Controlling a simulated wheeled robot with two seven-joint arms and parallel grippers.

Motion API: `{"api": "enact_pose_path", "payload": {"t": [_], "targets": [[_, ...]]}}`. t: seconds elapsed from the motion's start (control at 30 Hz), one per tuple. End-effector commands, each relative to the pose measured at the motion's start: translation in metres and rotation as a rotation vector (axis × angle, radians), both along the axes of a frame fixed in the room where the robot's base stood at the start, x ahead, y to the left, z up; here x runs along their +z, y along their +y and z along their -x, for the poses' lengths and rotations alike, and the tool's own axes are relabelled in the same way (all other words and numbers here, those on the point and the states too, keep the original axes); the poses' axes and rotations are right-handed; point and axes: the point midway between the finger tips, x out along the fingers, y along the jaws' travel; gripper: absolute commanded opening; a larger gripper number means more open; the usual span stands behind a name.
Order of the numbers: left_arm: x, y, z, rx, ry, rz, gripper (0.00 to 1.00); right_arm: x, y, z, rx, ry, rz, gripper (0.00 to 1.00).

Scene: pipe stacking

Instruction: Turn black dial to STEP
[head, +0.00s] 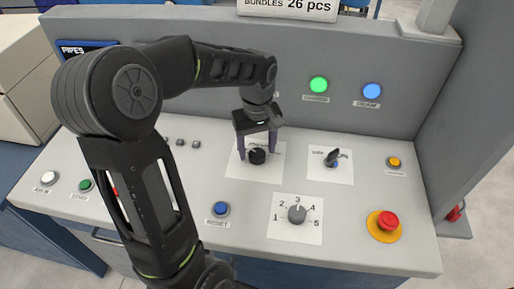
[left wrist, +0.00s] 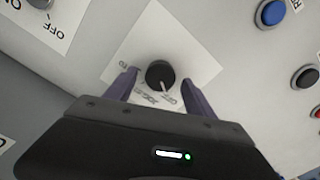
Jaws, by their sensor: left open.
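The black dial (head: 257,155) sits on a white label plate (head: 236,168) near the middle of the sloping console. My left gripper (head: 257,150) is above it, open, with one finger on each side of the dial. In the left wrist view the black dial (left wrist: 160,74) lies between the two spread fingertips (left wrist: 160,82), with a gap on both sides. A pale pointer line on the dial aims toward the lower right of that view. The printed words around the dial are partly hidden by the gripper and too blurred to read surely. My right gripper is not in view.
A black lever switch (head: 333,157), a grey numbered knob (head: 297,214), a red emergency button (head: 387,222), a blue button (head: 221,209) and a yellow button (head: 395,161) surround the dial. Green (head: 318,85) and blue (head: 372,91) lamps are on the upright panel behind.

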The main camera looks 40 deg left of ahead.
Motion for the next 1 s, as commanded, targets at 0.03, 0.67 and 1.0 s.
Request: {"api": "enact_pose_path", "payload": {"t": [0.03, 0.67, 1.0], "targets": [[-0.0042, 0.0001, 0.0004, 0.000, 0.001, 0.000, 0.63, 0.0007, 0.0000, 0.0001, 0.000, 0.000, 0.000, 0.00], [-0.0089, 0.0000, 0.0000, -0.001, -0.001, 0.000, 0.39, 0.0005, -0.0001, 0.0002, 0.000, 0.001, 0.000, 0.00], [-0.0087, 0.0000, 0.0000, -0.001, -0.001, 0.000, 0.12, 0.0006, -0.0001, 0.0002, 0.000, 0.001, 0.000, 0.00]]}}
